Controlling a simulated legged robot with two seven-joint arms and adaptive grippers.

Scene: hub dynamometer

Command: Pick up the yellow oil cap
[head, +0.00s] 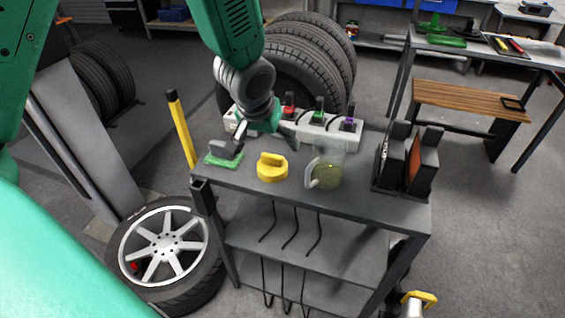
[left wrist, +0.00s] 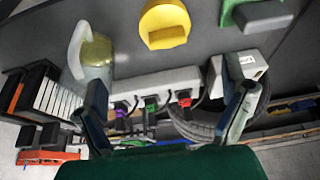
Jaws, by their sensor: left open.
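The yellow oil cap (head: 271,167), a round cap with a raised grip on top, sits on the grey cart top (head: 350,199) near its front edge. In the left wrist view the cap (left wrist: 165,25) shows at the top, right of centre. My left gripper (head: 262,138) is open and empty above the cart, behind the cap in the head view. Its two fingers are spread wide in the left wrist view (left wrist: 170,97), with the cap beyond them and not between them. My right gripper is not in view.
A clear jug (head: 327,171) with yellowish liquid stands just right of the cap. A green-based grey block (head: 222,160) lies left of it. A pale power strip (head: 335,134) with coloured plugs runs behind. Dark upright holders (head: 409,165) stand at the right end.

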